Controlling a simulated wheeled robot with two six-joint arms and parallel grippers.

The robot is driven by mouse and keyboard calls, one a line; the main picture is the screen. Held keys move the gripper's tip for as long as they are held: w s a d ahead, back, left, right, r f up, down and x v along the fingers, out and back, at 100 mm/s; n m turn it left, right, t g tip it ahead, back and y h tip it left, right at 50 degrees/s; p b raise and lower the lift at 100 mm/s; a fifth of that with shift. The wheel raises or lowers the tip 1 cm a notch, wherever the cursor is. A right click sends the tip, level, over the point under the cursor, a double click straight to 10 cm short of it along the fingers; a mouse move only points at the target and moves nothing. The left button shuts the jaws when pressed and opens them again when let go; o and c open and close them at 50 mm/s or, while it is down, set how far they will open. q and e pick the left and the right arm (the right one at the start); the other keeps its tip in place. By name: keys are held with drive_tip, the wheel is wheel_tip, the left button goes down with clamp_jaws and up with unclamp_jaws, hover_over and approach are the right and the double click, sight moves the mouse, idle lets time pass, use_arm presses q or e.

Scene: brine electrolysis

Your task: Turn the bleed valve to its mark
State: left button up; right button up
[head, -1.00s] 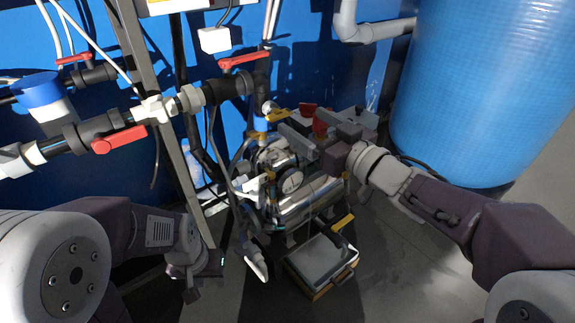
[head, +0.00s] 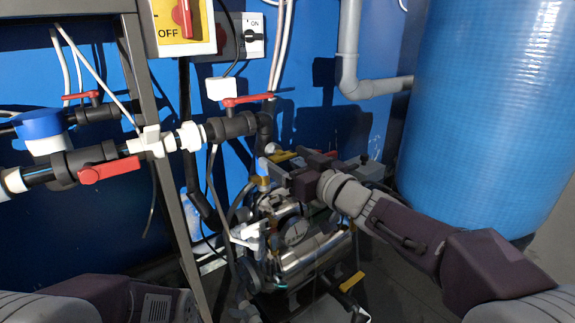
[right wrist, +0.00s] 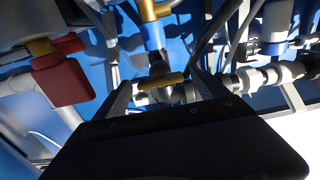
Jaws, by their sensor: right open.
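A small yellow valve handle (head: 283,156), which I take for the bleed valve, sits on the pipework above the silver pump (head: 312,256). My right gripper (head: 284,163) reaches it from the right and is open. In the right wrist view the yellow handle (right wrist: 160,81) lies crosswise between the two spread fingers (right wrist: 163,90). I cannot tell whether either finger touches it. The valve's mark cannot be made out. My left gripper is out of view; only part of my left arm shows at the lower left.
Red-handled valves (head: 108,170) sit on the black pipe at left, beside a grey metal post (head: 160,130). A round gauge (head: 295,232) faces forward on the pump. A large blue tank (head: 490,110) stands at right. A red block (right wrist: 65,80) is left of the fingers in the wrist view.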

drive_tip(key=shift+c, duration=0.3)
drive_tip(key=c, duration=1.3)
drive_tip(key=n, duration=0.3)
drive_tip(key=shift+n, duration=0.4)
drive_tip(key=n, duration=0.4)
drive_tip(key=shift+n+b, duration=0.3)
drive_tip(key=shift+f+n+b, duration=0.1)
drive_tip(key=shift+n+b, duration=1.35)
drive_tip(key=shift+n, duration=3.35)
